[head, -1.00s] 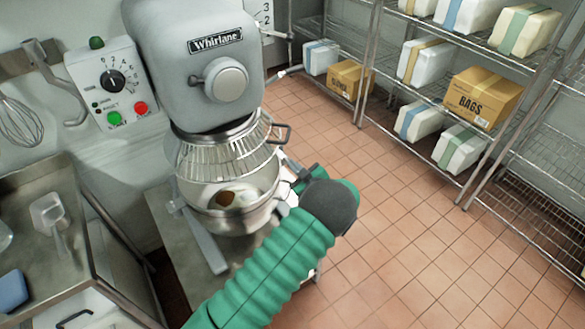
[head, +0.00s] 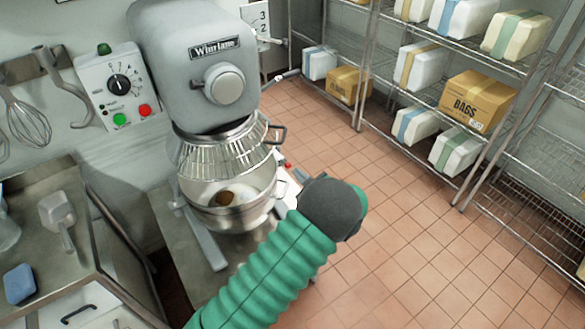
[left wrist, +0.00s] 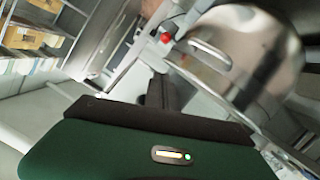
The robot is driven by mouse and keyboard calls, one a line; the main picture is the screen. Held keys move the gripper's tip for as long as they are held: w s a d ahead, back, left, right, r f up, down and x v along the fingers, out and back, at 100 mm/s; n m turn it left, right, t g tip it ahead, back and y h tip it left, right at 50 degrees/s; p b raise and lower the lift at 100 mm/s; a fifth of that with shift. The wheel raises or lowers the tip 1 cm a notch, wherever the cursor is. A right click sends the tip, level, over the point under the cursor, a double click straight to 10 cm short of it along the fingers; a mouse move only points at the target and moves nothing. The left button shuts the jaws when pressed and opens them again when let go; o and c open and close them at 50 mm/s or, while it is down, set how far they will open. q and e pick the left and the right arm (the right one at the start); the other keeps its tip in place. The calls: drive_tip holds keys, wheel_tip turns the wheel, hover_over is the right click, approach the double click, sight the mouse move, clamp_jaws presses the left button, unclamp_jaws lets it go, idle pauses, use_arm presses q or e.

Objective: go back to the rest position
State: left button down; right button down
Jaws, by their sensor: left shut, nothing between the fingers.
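My left arm, in a green ribbed sleeve with a dark grey end, reaches in from the bottom of the head view beside the mixer (head: 200,70). Its gripper is mostly hidden behind that end there. In the left wrist view the dark fingers of my left gripper (left wrist: 160,88) are shut and empty, apart from the steel bowl (left wrist: 250,50). The bowl (head: 232,217) sits under the mixer's wire guard (head: 220,152) and holds white and brown contents. My right gripper is not in view.
A steel counter (head: 95,225) with a scoop (head: 58,215) and a blue sponge (head: 19,284) stands at left. Wire shelves with boxes (head: 477,100) stand at right. The tiled floor (head: 420,240) between is clear. A whisk (head: 28,122) hangs on the wall.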

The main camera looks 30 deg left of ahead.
use_arm(q)
drive_tip(key=s+d+r+m+t+h, duration=0.1)
drive_tip(key=s+d+m+h, duration=0.3)
drive_tip(key=d+m+h, duration=0.8)
drive_tip(key=s+d+m+g, duration=0.1)
drive_tip(key=s+m+g, duration=0.1)
drive_tip(key=s, duration=0.8)
drive_tip(key=s+d+f+m+g+h, duration=0.1)
drive_tip(key=s+m+g, duration=0.2)
drive_tip(key=s, duration=0.8)
drive_tip(key=shift+s+d+f+g, duration=0.2)
drive_tip(key=shift+s+d+g, duration=0.1)
drive_tip(key=shift+g, duration=0.1)
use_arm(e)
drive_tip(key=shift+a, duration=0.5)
use_arm(q)
drive_tip(key=shift+a, duration=0.2)
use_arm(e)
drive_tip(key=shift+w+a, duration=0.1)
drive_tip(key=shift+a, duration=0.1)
